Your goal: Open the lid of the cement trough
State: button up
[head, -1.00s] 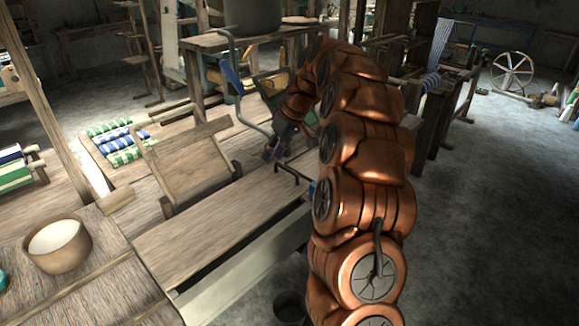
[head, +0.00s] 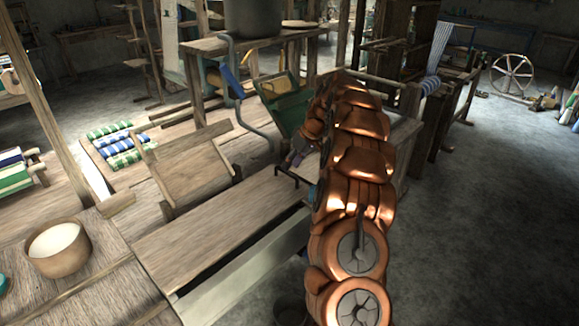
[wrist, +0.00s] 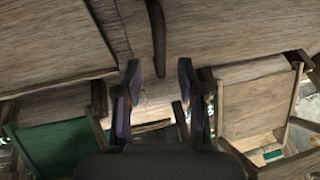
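The trough (head: 245,275) is a long pale box in the lower middle of the head view. Its flat wooden lid (head: 215,232) lies over it, with a dark gap along the near long side. My gripper (head: 298,158) is just beyond that handle, small and partly hidden by my arm. In the wrist view my gripper (wrist: 160,88) has its two dark fingers apart, with nothing held between them. Wooden boards lie beyond the fingers; I cannot tell which is the lid.
A slanted wooden frame (head: 190,165) stands behind the lid. A bent metal rod (head: 238,100) and a green bin (head: 285,105) are close to my gripper. A bowl (head: 58,248) sits at the left. Grey floor (head: 480,220) is open at the right.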

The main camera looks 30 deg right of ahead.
jog(key=shift+x, duration=1.3)
grip_shut()
